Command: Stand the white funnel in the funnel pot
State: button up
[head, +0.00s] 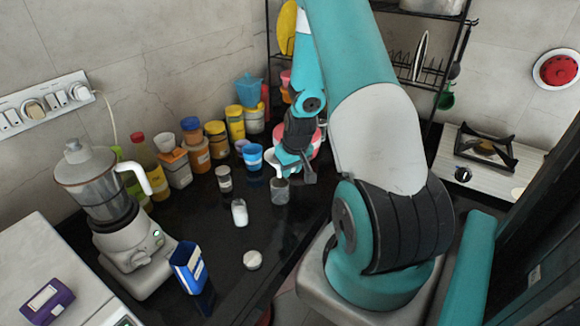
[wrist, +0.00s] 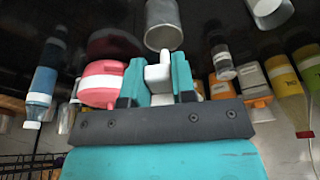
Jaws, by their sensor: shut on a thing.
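The white funnel (head: 272,157) shows partly at the left side of my gripper (head: 290,165) in the head view. In the wrist view my gripper (wrist: 158,88) has its teal fingers shut on the white funnel (wrist: 158,76). The grey funnel pot (head: 280,191) stands upright on the dark counter, just below and in front of the gripper. In the wrist view the pot (wrist: 162,22) lies straight beyond the fingertips, and the funnel's narrow end overlaps its near edge. I cannot tell whether they touch. Part of the funnel is hidden by the fingers.
A small jar (head: 224,179) and a blue cup (head: 252,157) stand left of the pot. A white cup (head: 240,213) and a white round piece (head: 252,260) are nearer. A pink pot (wrist: 101,83) is close beside the fingers. Several containers line the wall.

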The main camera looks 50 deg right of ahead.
jog(key=shift+f, duration=0.6)
jog(key=shift+f+b, duration=0.1)
jog(key=shift+b, duration=0.25)
jog(key=shift+f+b, duration=2.8)
jog(key=shift+f, duration=0.6)
jog(key=o, duration=1)
jog(key=shift+r, duration=0.1)
jog(key=b+v, duration=0.2)
jog(key=v, duration=1.5)
jog(key=shift+r, duration=0.15)
